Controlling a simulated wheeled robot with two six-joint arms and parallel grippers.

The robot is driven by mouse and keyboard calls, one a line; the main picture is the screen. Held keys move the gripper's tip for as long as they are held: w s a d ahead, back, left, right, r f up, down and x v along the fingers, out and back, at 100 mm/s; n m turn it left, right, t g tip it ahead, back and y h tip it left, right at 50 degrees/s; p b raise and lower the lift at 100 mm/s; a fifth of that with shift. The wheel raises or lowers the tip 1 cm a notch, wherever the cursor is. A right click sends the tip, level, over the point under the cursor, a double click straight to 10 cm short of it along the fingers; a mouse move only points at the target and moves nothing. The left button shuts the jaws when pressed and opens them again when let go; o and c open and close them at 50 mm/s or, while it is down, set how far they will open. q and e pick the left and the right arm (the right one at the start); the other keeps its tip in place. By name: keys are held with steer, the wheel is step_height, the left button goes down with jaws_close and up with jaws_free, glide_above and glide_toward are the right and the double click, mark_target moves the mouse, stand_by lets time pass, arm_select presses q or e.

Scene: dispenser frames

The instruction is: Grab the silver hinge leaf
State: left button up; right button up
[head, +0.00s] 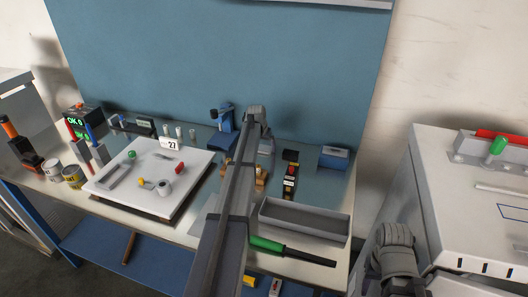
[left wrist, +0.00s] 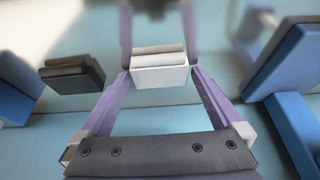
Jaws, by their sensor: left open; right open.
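A small pale silver block (left wrist: 160,76), which looks like the silver hinge leaf, lies on the glossy bench top in the left wrist view. My left gripper (left wrist: 159,73) is open, with its two purple fingers on either side of the block. A narrow gap seems to show at each side, but I cannot tell for certain whether either finger touches it. In the head view my left arm stretches over the bench and hides most of the gripper and the piece. My right gripper is not visible; only a part of that arm shows at the bottom right.
A dark block (left wrist: 72,76) lies to the left of the left fingers; a blue object (left wrist: 290,62) stands to the right. In the head view are a white board (head: 128,199), a long grey tray (head: 303,222), a blue box (head: 334,158) and a blue stand (head: 222,140).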

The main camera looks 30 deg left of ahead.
arm_select(q)
steer(key=c, duration=1.2)
